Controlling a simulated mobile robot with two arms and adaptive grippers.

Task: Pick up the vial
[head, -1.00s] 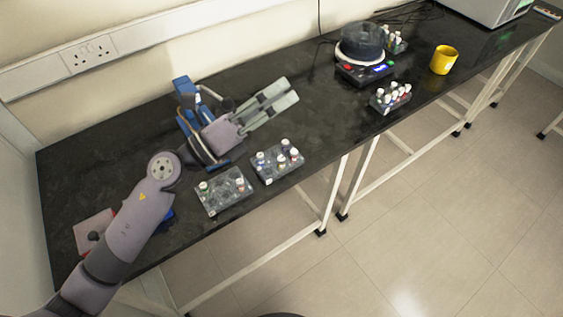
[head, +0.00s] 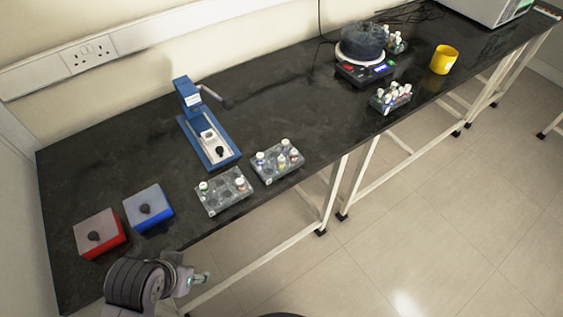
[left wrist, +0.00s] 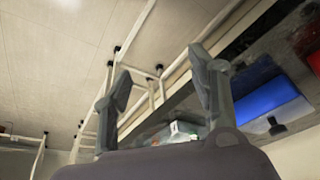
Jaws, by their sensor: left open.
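Several small vials with white caps stand in dark racks on the black bench; which one is meant I cannot tell. The nearest rack (head: 214,203) holds a few, among them a green-marked vial (head: 203,187). The rack beside it (head: 268,176) holds several, including one vial (head: 285,144). My left gripper (head: 200,279) is low at the bottom left of the head view, off the bench's front edge and apart from the racks. In the left wrist view the left gripper (left wrist: 160,68) is open, with nothing between its fingers. My right gripper is not in view.
A blue press-like device (head: 209,144) stands behind the racks. A third rack (head: 378,105), a hotplate with a bowl (head: 362,60) and a yellow mug (head: 444,59) stand farther right. The bench between is clear.

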